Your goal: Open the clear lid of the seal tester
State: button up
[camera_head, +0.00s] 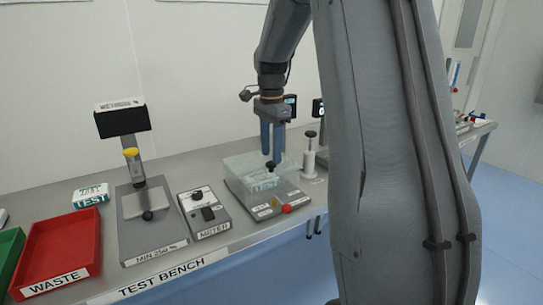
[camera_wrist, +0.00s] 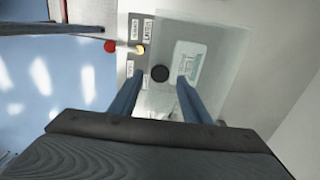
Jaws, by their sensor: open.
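The seal tester's base (camera_head: 283,208) stands on the bench, with a red button on its front. Its clear lid (camera_head: 240,166) is down, a see-through box with a black knob (camera_head: 271,165) near its front edge. A pale labelled item shows through the lid. In the wrist view, the lid (camera_wrist: 222,45) fills the upper middle and the knob (camera_wrist: 160,73) appears between the fingertips. My gripper (camera_head: 272,156) points down at the knob, open, with its fingers on either side in the wrist view (camera_wrist: 161,80). I cannot tell whether they touch it.
Left of the tester are a meter box (camera_head: 204,213), a stand with a dark screen (camera_head: 122,120), a red waste tray (camera_head: 62,245) and a small test box (camera_head: 90,195). A white post with a black knob (camera_head: 309,155) stands close on the right. The wall is behind.

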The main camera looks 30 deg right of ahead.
jog(key=shift+f, duration=1.4)
grip_shut()
jog(key=shift+r+p, duration=0.15)
jog(key=shift+p, duration=0.2)
